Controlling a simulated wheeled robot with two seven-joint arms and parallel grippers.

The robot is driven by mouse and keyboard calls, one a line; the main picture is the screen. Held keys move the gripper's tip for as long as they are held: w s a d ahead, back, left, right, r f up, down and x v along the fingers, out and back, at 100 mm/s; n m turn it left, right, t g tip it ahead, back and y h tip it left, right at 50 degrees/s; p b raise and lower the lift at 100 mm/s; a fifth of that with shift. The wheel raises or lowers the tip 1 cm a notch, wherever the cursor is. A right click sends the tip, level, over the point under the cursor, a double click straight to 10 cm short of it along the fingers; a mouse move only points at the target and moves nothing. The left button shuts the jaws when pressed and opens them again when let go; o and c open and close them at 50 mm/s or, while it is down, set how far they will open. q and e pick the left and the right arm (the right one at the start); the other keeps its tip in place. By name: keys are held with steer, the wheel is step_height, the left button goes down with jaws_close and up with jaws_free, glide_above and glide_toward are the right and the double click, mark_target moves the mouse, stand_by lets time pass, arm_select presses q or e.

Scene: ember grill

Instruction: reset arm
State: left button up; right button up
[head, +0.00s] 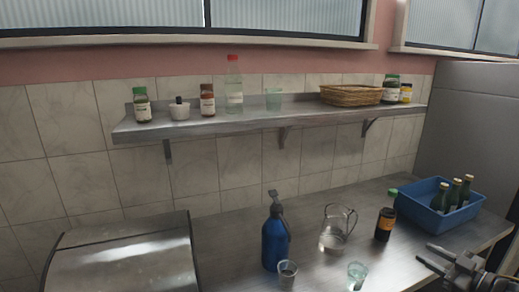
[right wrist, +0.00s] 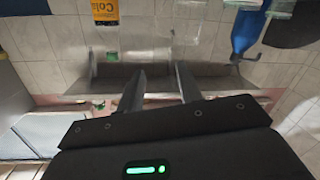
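My right gripper (head: 426,255) shows at the lower right of the head view, over the steel counter. In the right wrist view its two fingers (right wrist: 160,88) stand apart with nothing between them. It is to the right of the dark bottle (head: 385,225) with an orange label and clear of it. My left gripper is in neither view.
The counter (head: 225,235) holds a blue spray bottle (head: 275,240), a glass pitcher (head: 337,228), two glasses (head: 287,272) (head: 357,272) and a blue crate (head: 463,211) with green bottles. A wall shelf (head: 250,116) carries jars, bottles and a basket (head: 350,95). A metal lid (head: 122,258) is at left.

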steer(key=d+f+m+g+h, duration=0.15)
steer(key=d+f+h, duration=0.35)
steer(key=d+f, duration=0.6)
steer(key=s+d+f+m+g+h, duration=0.2)
steer(key=s+d+f+g+h, duration=0.25)
steer(key=s+d+f, duration=0.9)
steer(key=s+d+f+g+h, duration=0.2)
steer(key=s+d+f, duration=0.25)
steer(key=s, duration=0.55)
steer(key=s+d+f+n+g+h, duration=0.1)
steer(key=s+d+f+g+h, duration=0.2)
steer(key=s+d, duration=0.45)
steer(key=s+d+f+g+h, duration=0.2)
steer(key=s+d+f, duration=0.25)
steer(key=s, duration=0.65)
steer(key=s+a+f+m+y, duration=0.1)
steer(key=s+a+f+y, duration=0.15)
steer(key=a+f, duration=0.95)
steer(key=s+a+f+m+y, duration=0.1)
steer(key=s+a+f+y, duration=0.15)
steer(key=a+f, duration=0.9)
steer(key=s+a+f+y, duration=0.1)
steer(key=a+f+y, duration=0.1)
steer(key=a, duration=1.7)
steer(key=s+a+f+m+g+y, duration=0.1)
steer(key=a+f+y, duration=0.1)
steer(key=a, duration=1.7)
steer(key=shift+s, duration=0.3)
